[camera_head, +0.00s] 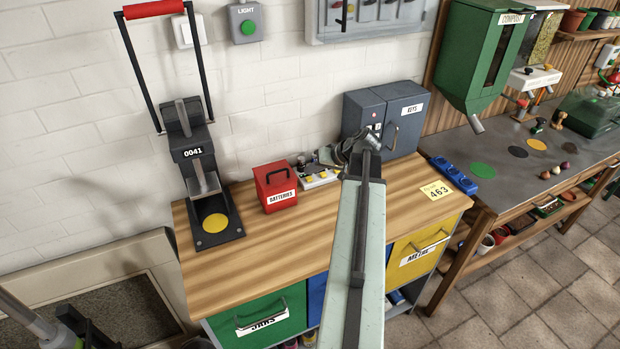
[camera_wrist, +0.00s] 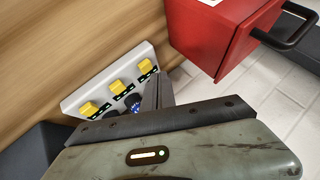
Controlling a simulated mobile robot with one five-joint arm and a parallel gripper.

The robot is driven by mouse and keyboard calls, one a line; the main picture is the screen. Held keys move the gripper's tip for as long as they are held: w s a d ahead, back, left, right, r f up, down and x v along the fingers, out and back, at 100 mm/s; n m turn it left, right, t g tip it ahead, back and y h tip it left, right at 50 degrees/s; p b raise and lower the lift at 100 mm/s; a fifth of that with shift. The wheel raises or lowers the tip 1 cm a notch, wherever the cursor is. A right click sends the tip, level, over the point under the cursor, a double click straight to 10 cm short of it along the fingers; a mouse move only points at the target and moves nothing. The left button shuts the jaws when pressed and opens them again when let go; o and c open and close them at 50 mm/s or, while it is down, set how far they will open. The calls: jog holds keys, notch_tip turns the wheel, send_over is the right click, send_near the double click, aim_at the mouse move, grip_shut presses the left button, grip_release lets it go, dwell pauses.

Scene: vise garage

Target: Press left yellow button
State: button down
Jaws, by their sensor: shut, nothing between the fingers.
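A small white panel (camera_head: 330,181) with yellow buttons sits at the back of the wooden workbench, right of the red batteries box. The head view shows a yellow button (camera_head: 309,179) at its left; my gripper and arm hide part of it. In the wrist view the panel (camera_wrist: 72,104) shows three yellow buttons in a slanted row. One (camera_wrist: 146,65) is nearest the red box, one (camera_wrist: 117,87) is in the middle, and one (camera_wrist: 88,108) is farthest. My gripper (camera_head: 330,155) is shut and empty close to the panel. Contact with a button cannot be told.
The red batteries box (camera_head: 276,187) stands close left of the panel; it also shows in the wrist view (camera_wrist: 215,38). A grey key cabinet (camera_head: 384,115) stands behind right. A press (camera_head: 200,165) with a red handle is at the bench's left. The bench front (camera_head: 270,245) is clear.

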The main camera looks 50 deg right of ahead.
aim_at(311, 179)
jog(key=shift+w+f+b, duration=0.1)
jog(key=shift+f+b, duration=0.35)
jog(key=shift+f+b, duration=0.45)
dwell(0.5)
dwell(0.4)
jog(key=shift+r+p, duration=0.9)
notch_tip(311, 179, up, 5)
jog(key=p, duration=0.5)
jog(key=shift+r, duration=0.1)
